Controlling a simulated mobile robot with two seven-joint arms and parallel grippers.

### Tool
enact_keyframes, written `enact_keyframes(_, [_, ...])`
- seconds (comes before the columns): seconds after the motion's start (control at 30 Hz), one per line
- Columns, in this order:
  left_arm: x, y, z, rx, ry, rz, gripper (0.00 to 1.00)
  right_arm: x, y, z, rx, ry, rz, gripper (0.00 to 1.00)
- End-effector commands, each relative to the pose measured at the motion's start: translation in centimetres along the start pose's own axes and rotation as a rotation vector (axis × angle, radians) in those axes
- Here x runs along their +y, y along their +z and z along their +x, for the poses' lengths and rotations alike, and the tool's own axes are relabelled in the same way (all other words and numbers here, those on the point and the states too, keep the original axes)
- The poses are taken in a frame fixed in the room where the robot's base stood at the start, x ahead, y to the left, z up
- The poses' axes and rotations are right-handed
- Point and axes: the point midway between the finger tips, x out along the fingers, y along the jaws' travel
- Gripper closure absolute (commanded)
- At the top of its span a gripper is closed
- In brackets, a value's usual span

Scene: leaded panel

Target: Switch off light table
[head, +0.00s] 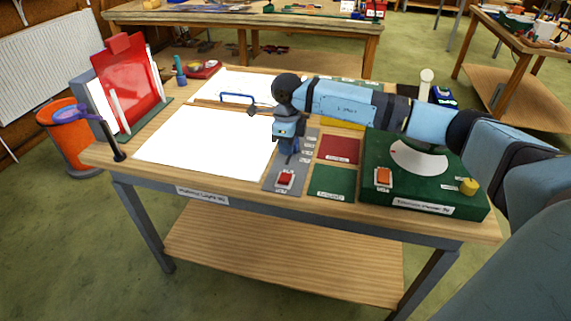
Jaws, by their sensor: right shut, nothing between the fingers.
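The light table's white panel (200,143) looks brightly lit on the wooden bench. To its right is a narrow grey strip (268,188) with small labels. A red switch (285,178) in a white frame sits at the strip's near end. My right gripper (288,154) points down over the strip, a little behind the red switch as seen here. Its fingers are shut with nothing between them. I cannot tell how high the tips are above the strip. The arm and gripper hide part of the strip. My left gripper is out of view.
Right of the strip lie a red pad (338,150) and a green pad (333,182). A red sheet (130,80) stands in a rack at left. A blue-handled tool (237,96) lies behind the lit panel.

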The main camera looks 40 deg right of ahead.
Motion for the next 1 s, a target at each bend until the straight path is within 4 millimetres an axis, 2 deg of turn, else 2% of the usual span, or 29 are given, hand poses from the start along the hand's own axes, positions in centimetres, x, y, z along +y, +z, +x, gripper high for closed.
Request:
enact_keyframes(0.13, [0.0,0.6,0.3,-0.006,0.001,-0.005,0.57,-0.1,0.1,-2.8,-0.004,-0.002,0.001,1.00])
enact_keyframes(0.33, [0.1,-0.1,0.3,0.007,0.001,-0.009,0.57,0.0,0.1,-4.8,-0.002,-0.001,0.000,1.00])
enact_keyframes(0.73, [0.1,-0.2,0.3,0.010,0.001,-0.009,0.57,0.0,0.1,-5.0,-0.002,0.002,0.001,1.00])
enact_keyframes(1.0, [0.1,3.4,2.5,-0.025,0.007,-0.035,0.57,0.1,0.9,-4.3,-0.003,0.097,0.003,1.00])
